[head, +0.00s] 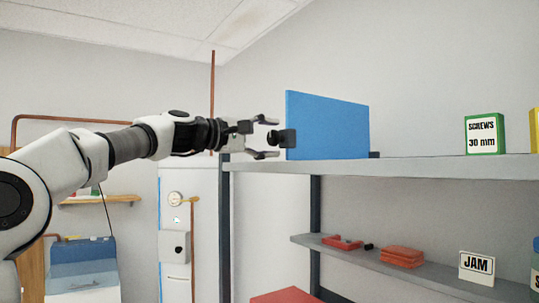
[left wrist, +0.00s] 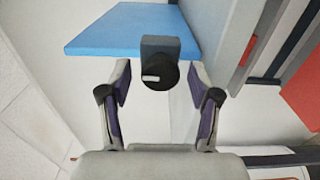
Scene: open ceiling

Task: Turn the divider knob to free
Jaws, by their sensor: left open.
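The blue divider (head: 328,125) stands upright on the upper shelf. A dark housing (head: 288,138) sits on its near edge with a round black knob (head: 272,138) facing my left gripper (head: 268,139). In the left wrist view, the knob (left wrist: 161,80) carries a white pointer that points left, and the divider (left wrist: 130,28) extends behind it. My left gripper (left wrist: 160,84) is open, with one finger on each side of the knob and gaps showing. No free or locked label can be read. My right gripper is not in view.
A dark shelf post (head: 225,225) stands below my left gripper.

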